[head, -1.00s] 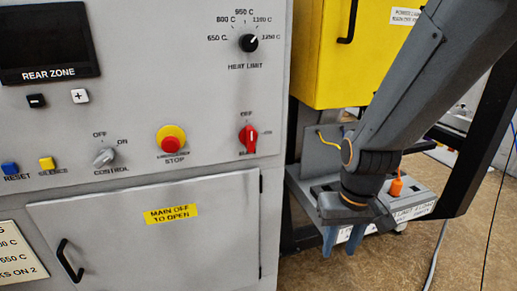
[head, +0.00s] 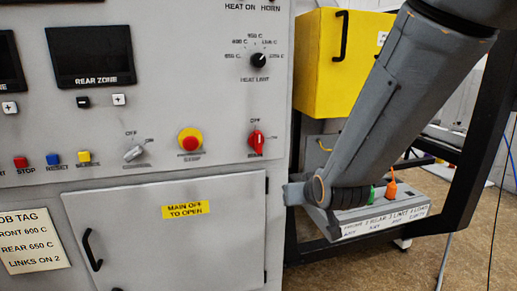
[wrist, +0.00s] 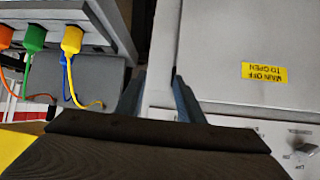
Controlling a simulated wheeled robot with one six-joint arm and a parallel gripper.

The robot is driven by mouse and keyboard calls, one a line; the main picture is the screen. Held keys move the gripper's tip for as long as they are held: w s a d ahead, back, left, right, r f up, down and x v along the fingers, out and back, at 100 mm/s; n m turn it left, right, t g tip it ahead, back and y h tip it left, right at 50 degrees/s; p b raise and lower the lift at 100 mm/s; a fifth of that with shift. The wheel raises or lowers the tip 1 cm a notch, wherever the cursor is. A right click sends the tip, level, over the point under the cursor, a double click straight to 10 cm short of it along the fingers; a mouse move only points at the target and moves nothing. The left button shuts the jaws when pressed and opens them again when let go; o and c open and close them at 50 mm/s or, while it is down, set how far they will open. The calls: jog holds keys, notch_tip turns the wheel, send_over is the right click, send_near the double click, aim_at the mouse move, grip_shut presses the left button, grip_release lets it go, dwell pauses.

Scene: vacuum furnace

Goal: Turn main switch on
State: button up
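The main switch (head: 256,140) is a red rotary knob on the right side of the grey panel. Its handle stands about upright, toward the OFF mark above it. My gripper (head: 287,193) is below and right of the switch, beside the panel's right edge, and apart from the switch. In the wrist view its two blue-grey fingers (wrist: 156,85) are spread with nothing between them. The wrist view is upside down against the panel, and I do not see the main switch in it.
A cabinet door (head: 150,245) with a yellow "MAIN OFF TO OPEN" label is below the switch. A red stop button (head: 190,141) and grey control knob (head: 134,152) are to its left. A yellow box (head: 325,80) and plug shelf (head: 375,215) are at right.

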jog(key=w+a+r+t+y+b, duration=0.1)
jog(key=w+a+r+t+y, duration=0.1)
jog(key=w+a+r+t, duration=0.25)
jog(key=n+t+y, duration=0.1)
jog(key=t, duration=0.1)
send_near(260, 142)
jog(key=w, duration=0.3)
jog(key=x, duration=0.5)
jog(key=a+p+x, duration=0.1)
jog(key=x, duration=0.1)
grip_shut()
